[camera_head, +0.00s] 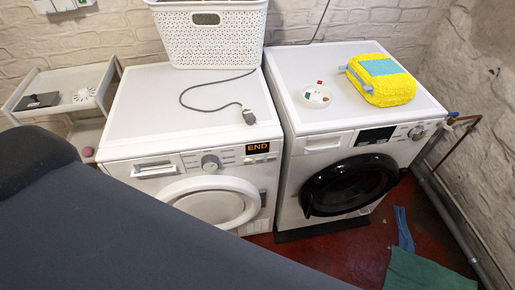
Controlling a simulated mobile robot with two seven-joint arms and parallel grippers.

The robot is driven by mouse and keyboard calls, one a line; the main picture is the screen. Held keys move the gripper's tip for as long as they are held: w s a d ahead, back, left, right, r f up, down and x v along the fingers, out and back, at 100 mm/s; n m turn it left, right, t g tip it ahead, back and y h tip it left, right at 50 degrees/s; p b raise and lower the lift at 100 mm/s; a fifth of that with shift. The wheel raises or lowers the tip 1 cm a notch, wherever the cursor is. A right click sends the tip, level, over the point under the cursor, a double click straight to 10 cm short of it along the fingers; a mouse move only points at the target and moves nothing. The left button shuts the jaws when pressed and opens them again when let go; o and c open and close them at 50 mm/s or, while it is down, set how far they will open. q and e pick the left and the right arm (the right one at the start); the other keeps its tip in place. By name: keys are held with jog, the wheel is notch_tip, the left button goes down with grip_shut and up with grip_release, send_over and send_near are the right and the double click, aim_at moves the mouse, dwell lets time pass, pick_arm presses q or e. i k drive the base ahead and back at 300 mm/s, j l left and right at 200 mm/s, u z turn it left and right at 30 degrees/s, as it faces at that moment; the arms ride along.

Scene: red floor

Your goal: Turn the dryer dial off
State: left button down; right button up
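Two white front-loading machines stand side by side; I cannot tell for sure which one is the dryer. The left machine (170,105) has a white round door, a silver round dial (210,162) in the middle of its front panel, and a small display (257,147) reading "END" in orange. The right machine (310,125) has a dark round door (352,184), a dark display and a silver dial (416,133) near its right edge. Both doors look shut. Neither of my grippers is in view, and nothing touches either dial.
A large dark grey shape covers the lower left and hides part of the left machine's front. A white basket (212,38), a grey cable (205,108) and a yellow-and-blue bundle (381,80) lie on top. Green cloth (425,272) lies on the red floor. Pipes run along the right wall.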

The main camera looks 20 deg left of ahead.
aim_at(209, 163)
jog(key=j+u, duration=0.15)
jog(key=u, duration=1)
jog(key=k+j, duration=0.05)
